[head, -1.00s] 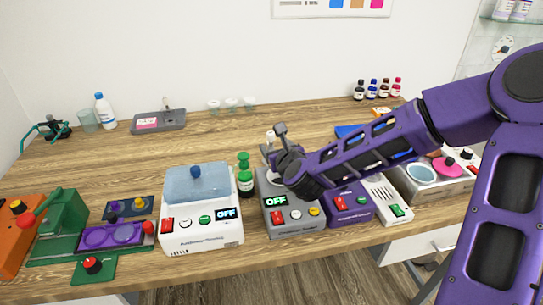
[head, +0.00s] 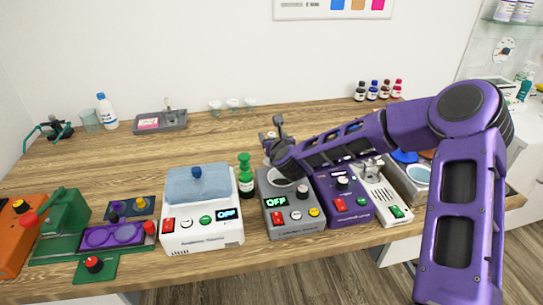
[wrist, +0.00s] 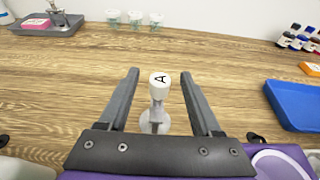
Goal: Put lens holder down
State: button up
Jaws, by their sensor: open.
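A white piece marked "A" (wrist: 159,84), which looks like the lens holder, stands upright on the wooden table in the wrist view. It has a round cap, a thin stem and a round white base. My gripper (wrist: 160,72) is open, with one finger on each side of it and a visible gap to both. In the head view my gripper (head: 276,128) is over the table behind the grey device, and the white piece is mostly hidden there.
A grey device (head: 288,222) reading OFF, a purple device (head: 343,210) and a white bath (head: 201,232) line the front edge. A blue tray (wrist: 300,107) is to the right. The table beyond is largely clear.

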jog(key=shift+w+a+f, duration=0.1)
jog(key=shift+w+f, duration=0.05)
jog(key=shift+w, duration=0.25)
jog(key=shift+c, duration=0.2)
grip_shut()
dwell(1.0)
